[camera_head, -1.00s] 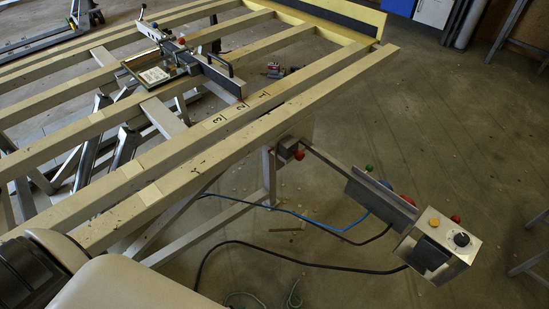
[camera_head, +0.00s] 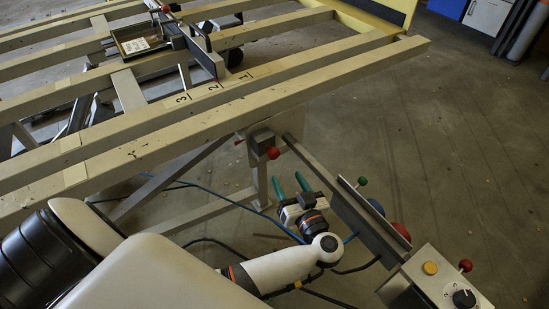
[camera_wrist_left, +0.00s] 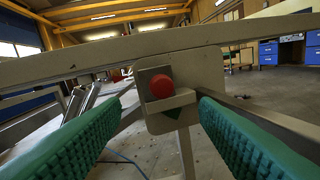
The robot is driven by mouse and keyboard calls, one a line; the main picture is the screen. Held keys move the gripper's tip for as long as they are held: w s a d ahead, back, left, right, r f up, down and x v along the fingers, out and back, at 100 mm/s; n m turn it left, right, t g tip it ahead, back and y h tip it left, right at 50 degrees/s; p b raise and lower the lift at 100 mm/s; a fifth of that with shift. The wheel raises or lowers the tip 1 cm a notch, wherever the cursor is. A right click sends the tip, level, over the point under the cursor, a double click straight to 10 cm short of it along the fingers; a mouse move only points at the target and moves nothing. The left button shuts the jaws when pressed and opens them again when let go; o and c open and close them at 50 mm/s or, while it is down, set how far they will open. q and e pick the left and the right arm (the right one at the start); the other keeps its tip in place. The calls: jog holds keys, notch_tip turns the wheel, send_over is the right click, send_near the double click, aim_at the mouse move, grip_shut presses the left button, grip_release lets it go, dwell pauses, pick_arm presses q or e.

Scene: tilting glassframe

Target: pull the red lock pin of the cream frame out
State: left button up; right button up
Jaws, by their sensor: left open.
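The cream frame (camera_head: 140,150) of long slats runs across the head view. The red lock pin (camera_head: 273,153) shows its round red head on a small block under the frame's near rail. In the left wrist view the red head (camera_wrist_left: 161,86) is straight ahead, seated at its block (camera_wrist_left: 172,112). My left gripper (camera_head: 290,185) is open with green fingers, below the pin in the head view and apart from it. In the left wrist view the open fingers (camera_wrist_left: 158,135) stand either side of and nearer than the pin, with nothing between them. My right gripper is not seen.
A grey arm (camera_head: 340,200) runs from the pin's block to a control box (camera_head: 440,285) with knobs, right of my left gripper. Blue and black cables (camera_head: 215,197) hang below the frame.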

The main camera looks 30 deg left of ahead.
aim_at(276, 157)
pick_arm(q)
jog(key=b+x, duration=0.1)
jog(key=x, duration=0.9)
jog(key=shift+w, duration=0.1)
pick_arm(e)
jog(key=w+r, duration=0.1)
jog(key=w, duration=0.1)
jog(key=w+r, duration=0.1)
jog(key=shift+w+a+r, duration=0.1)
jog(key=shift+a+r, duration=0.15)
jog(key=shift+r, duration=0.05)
pick_arm(q)
jog(key=c, duration=1.2)
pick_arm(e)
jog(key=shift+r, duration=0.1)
